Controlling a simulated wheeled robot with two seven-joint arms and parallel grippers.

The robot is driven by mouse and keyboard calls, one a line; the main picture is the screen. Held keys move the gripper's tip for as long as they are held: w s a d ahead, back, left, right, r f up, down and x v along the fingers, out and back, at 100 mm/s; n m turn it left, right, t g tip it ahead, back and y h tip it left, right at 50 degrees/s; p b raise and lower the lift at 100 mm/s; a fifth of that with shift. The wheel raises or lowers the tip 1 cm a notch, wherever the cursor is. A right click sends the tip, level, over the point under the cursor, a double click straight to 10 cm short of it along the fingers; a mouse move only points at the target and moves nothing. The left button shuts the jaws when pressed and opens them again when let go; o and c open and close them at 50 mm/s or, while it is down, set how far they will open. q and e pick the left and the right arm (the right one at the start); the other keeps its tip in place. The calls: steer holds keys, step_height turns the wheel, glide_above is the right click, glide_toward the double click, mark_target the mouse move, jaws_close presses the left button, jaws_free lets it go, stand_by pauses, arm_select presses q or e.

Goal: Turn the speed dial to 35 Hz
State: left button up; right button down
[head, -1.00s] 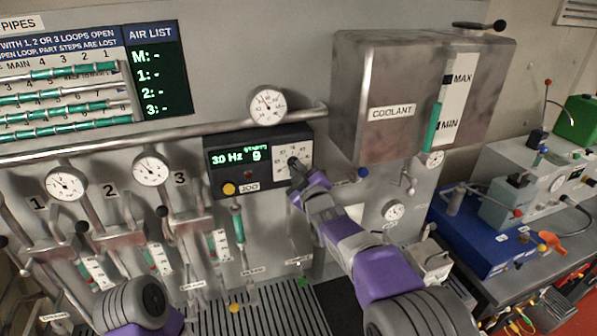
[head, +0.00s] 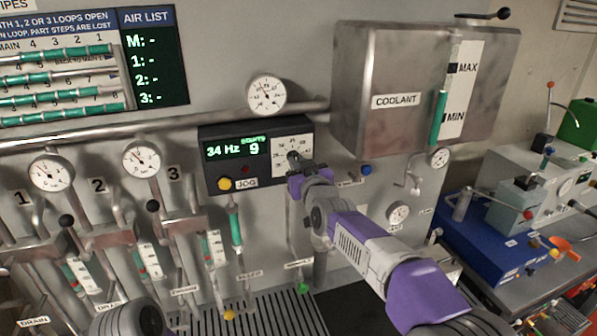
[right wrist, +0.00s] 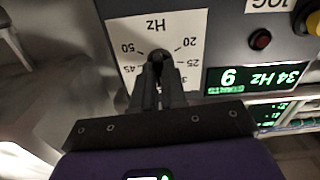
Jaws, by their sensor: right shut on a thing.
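The speed dial's knob (head: 293,156) sits on a white scale plate (head: 280,147) on the dark control box (head: 211,182). My right gripper (head: 297,168) is shut on the knob. In the right wrist view the fingers (right wrist: 158,78) reach over the knob (right wrist: 159,56), and the scale plate (right wrist: 143,28) appears upside down with marks such as 20, 25, 45 and 50. The fingers cover part of the scale. The green display (head: 230,149) reads 34 Hz, with a 9 beside it. It also reads 34 Hz in the right wrist view (right wrist: 256,77). My left gripper is out of view.
A yellow JOG button (head: 224,184) and a small red lamp (head: 246,168) sit left of the dial. The coolant tank (head: 390,75) hangs above and right of it. Gauges, pipes and levers fill the panel at left.

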steer(key=shift+m, duration=0.6)
steer(key=c, duration=1.2)
jaws_free()
steer(key=b+v, duration=0.1)
steer(key=v, duration=0.6)
steer(key=shift+s, duration=0.3)
